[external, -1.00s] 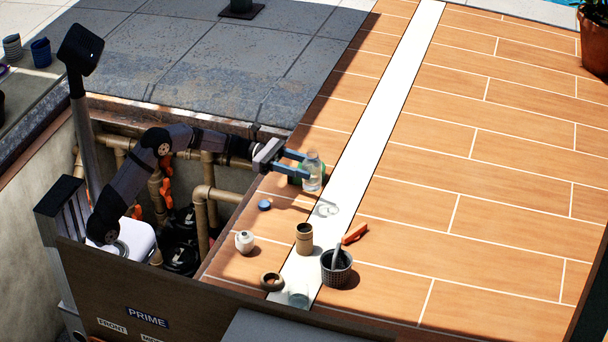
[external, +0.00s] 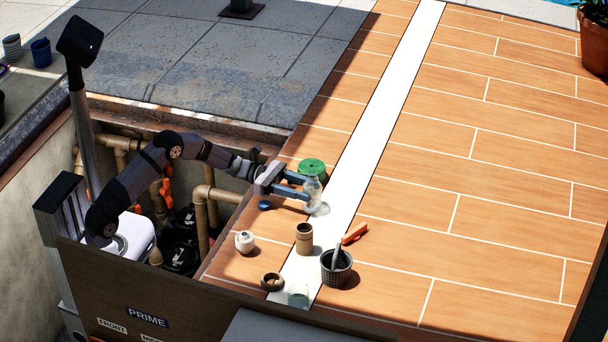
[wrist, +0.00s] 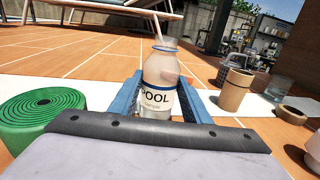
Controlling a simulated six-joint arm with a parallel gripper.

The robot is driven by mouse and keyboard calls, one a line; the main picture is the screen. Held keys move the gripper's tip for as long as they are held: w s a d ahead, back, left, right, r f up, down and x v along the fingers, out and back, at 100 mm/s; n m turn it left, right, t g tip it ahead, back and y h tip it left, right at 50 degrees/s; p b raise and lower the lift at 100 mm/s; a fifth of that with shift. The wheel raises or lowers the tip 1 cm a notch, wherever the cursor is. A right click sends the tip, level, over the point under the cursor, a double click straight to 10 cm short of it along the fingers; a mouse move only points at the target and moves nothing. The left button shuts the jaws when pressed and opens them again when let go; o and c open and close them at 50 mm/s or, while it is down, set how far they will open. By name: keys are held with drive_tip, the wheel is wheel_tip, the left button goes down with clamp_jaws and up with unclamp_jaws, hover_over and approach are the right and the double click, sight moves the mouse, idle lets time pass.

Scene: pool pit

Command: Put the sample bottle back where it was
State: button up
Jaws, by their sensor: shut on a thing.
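The sample bottle (external: 313,190) is clear, with a white "POOL" label that shows in the wrist view (wrist: 158,98). My gripper (external: 305,190) is shut on it, one blue finger on each side, and the bottle is upright. It is over or on the edge of the white strip, beside the green coil (external: 312,167). I cannot tell whether its base touches the deck. A faint ring-like mark seen earlier on the strip is now mostly behind the bottle.
A blue cap (external: 264,205), white jar (external: 244,241), tan cup (external: 304,238), tape ring (external: 272,281), clear glass (external: 298,296), dark basket (external: 337,268) and orange tool (external: 354,233) stand nearer the camera.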

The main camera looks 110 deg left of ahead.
drive_tip(key=shift+f, duration=0.15)
drive_tip(key=o, duration=1.1)
drive_tip(key=shift+o, duration=0.2)
drive_tip(key=shift+r, duration=0.25)
drive_tip(key=s+b, duration=0.1)
drive_tip(key=s, duration=0.2)
drive_tip(key=s+a+b, duration=0.1)
drive_tip(key=s, duration=0.3)
drive_tip(key=s+b, duration=0.1)
drive_tip(key=s, duration=0.2)
drive_tip(key=shift+s+a+f+b, duration=0.15)
drive_tip(key=shift+a+f+b, duration=0.05)
drive_tip(key=shift+b, duration=0.1)
drive_tip(key=shift+s+a+r, duration=0.1)
drive_tip(key=shift+s, duration=0.75)
